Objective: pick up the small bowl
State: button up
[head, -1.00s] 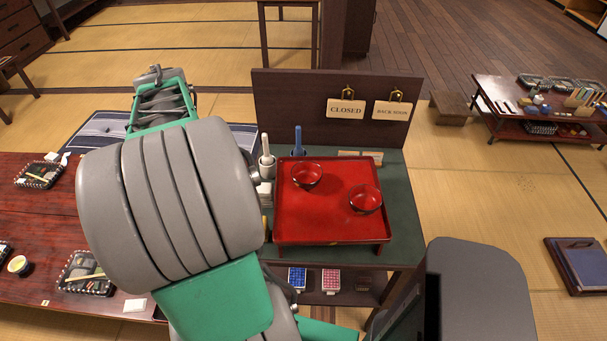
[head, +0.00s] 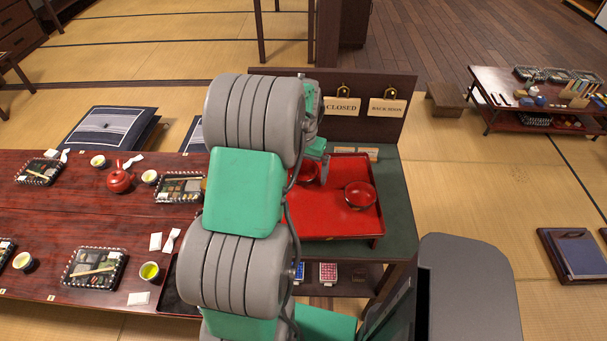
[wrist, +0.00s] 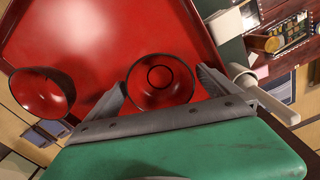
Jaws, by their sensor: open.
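Two round red-and-black bowls stand on a red tray (head: 330,225). They look alike, and I cannot tell which is the smaller. The left bowl (head: 308,174) is partly covered by my arm in the head view. In the wrist view this bowl (wrist: 160,98) shows between the two fingers of my gripper (wrist: 162,80). My gripper is open, with a finger on each side of the bowl; I cannot tell whether either touches it. The other bowl (head: 359,195) stands to the right on the tray and shows at the left in the wrist view (wrist: 40,94).
The tray rests on a green-topped stand (head: 398,200) with a dark back board (head: 300,85) bearing two signs. A white holder (wrist: 245,80) is close beside the tray. A long low table (head: 90,220) with set places lies to the left.

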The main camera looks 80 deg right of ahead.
jog(key=shift+c, duration=0.3)
jog(key=shift+r, duration=0.1)
jog(key=c, duration=1.4)
